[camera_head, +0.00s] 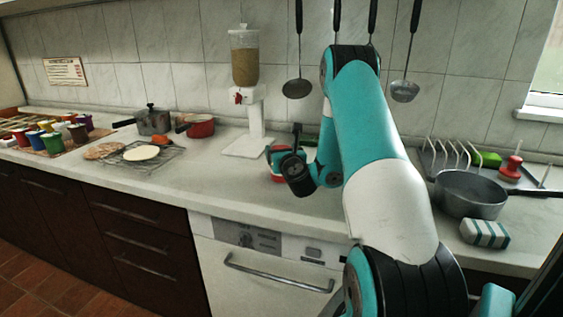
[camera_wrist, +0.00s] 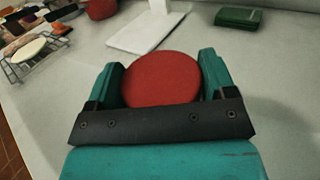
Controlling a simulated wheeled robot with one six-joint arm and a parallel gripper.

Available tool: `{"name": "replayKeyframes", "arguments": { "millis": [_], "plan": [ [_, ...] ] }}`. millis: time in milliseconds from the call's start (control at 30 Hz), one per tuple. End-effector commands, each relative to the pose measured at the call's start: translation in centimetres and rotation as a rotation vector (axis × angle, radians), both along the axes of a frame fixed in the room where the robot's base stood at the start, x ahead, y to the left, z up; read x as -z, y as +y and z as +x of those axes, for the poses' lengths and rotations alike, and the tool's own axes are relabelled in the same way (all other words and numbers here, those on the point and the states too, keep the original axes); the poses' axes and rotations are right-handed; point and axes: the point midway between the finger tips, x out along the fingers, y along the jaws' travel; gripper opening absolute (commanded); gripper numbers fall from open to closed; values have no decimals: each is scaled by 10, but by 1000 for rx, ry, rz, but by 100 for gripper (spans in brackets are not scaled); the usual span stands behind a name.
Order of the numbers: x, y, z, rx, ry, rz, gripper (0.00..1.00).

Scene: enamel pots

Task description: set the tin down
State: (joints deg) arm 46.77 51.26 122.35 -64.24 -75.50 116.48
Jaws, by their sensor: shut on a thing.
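The tin shows its round red lid (camera_wrist: 160,77) in the wrist view, between the two teal fingers of my gripper (camera_wrist: 162,70). My gripper is shut on the tin from both sides. In the head view the tin (camera_head: 276,178) is a small red and pale patch, mostly hidden behind my wrist. It is over or on the pale counter (camera_head: 225,180), right of the dispenser. I cannot tell whether its base touches the counter.
A dispenser on a white stand (camera_head: 257,115) is behind and left. A green box (camera_wrist: 239,16) lies farther back. A wire rack (camera_head: 150,166), a grey pot (camera_head: 153,121) and a red pan (camera_head: 200,127) stand left. A saucepan (camera_head: 470,200) and striped block (camera_head: 485,233) are right.

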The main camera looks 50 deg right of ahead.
Motion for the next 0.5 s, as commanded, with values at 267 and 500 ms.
{"name": "replayKeyframes", "arguments": {
  "millis": [267,500],
  "plan": [
    [2,0,0,0,-2,0,42],
    [5,0,0,0,-1,0,100]
  ]
}}
